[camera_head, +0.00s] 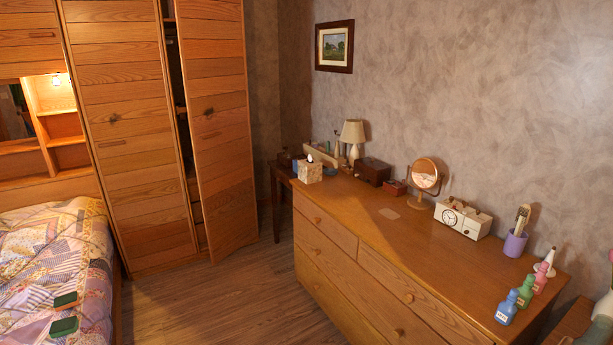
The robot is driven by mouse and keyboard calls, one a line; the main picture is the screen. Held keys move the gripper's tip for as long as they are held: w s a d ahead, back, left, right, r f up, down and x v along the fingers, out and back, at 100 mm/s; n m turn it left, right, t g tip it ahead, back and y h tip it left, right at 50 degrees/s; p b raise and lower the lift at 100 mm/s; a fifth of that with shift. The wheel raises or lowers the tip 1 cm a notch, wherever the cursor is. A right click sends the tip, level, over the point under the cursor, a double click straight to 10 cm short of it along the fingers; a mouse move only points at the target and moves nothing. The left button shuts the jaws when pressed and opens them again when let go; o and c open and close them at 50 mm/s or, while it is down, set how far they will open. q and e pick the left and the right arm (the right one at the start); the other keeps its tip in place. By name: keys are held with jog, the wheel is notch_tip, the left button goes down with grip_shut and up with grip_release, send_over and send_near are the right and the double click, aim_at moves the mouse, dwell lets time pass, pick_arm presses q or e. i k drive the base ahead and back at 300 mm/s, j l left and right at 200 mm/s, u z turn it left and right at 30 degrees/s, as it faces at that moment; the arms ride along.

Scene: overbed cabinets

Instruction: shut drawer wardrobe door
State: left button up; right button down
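The wardrobe (133,150) is tall, with wooden plank doors, and stands at the back left. Its right door (219,125) is ajar, swung out toward the room with its free edge away from the frame. A dark gap with shelves or drawers inside shows between this door and the left door (132,140), which looks shut. Dark knobs or marks show at mid height on both doors. Neither of my grippers is in view.
A bed with a patchwork quilt (40,255) stands at the left, with two dark green items on it.

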aim_at(211, 33)
jog(key=i+u, duration=0.25)
jog(key=i, duration=0.25)
jog(key=i+u, duration=0.25)
jog(key=i, duration=0.2)
jog(key=i+l+u, duration=0.25)
jog(key=i, duration=0.25)
jog(key=i+j+u, duration=0.1)
jog(key=i+u, duration=0.2)
jog(key=i, duration=0.45)
jog(key=i+u, duration=0.3)
jog(key=i, duration=0.5)
jog(key=l, duration=0.1)
